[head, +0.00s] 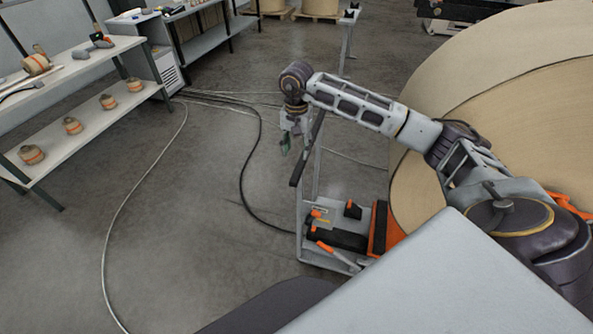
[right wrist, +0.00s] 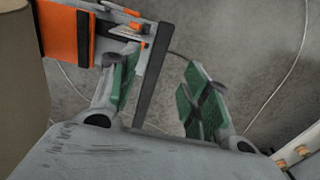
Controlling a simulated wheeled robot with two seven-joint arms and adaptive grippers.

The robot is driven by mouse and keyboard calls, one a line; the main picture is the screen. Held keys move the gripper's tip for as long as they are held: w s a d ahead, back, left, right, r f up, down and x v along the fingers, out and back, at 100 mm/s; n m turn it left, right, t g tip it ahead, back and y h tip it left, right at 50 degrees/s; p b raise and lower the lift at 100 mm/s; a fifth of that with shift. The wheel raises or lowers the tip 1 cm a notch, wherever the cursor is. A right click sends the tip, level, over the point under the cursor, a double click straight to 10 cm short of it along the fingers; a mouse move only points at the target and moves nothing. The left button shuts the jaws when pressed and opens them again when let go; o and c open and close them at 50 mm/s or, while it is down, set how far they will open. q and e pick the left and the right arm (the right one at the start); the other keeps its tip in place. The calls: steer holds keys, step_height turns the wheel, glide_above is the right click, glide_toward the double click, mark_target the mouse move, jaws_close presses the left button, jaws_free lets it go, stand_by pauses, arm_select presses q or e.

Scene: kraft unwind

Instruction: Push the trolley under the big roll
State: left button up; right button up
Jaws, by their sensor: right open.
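The big roll (head: 420,165) is a huge tan paper roll filling the right of the head view. The trolley (head: 318,262), with a grey frame, black bed and orange parts, stands at the roll's lower left; its orange end (head: 380,228) meets the roll's edge in the picture. My right gripper (head: 292,143) is open beside the bar's upper part. In the right wrist view the bar (right wrist: 151,80) shows between the spread green-padded fingers (right wrist: 160,95), closer to the left one; contact is unclear. My left gripper is out of view.
A white two-level shelf (head: 95,125) with small rolls and tools stands at the left. Cables (head: 245,165) run over the floor, one reaching the trolley. Open grey floor (head: 195,240) lies left of the trolley. More rolls on pallets stand at the back.

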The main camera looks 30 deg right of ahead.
mark_target(296, 173)
steer(key=shift+f+p, duration=1)
steer(key=shift+f, duration=4.5)
steer(key=shift+c, duration=0.4)
jaws_close()
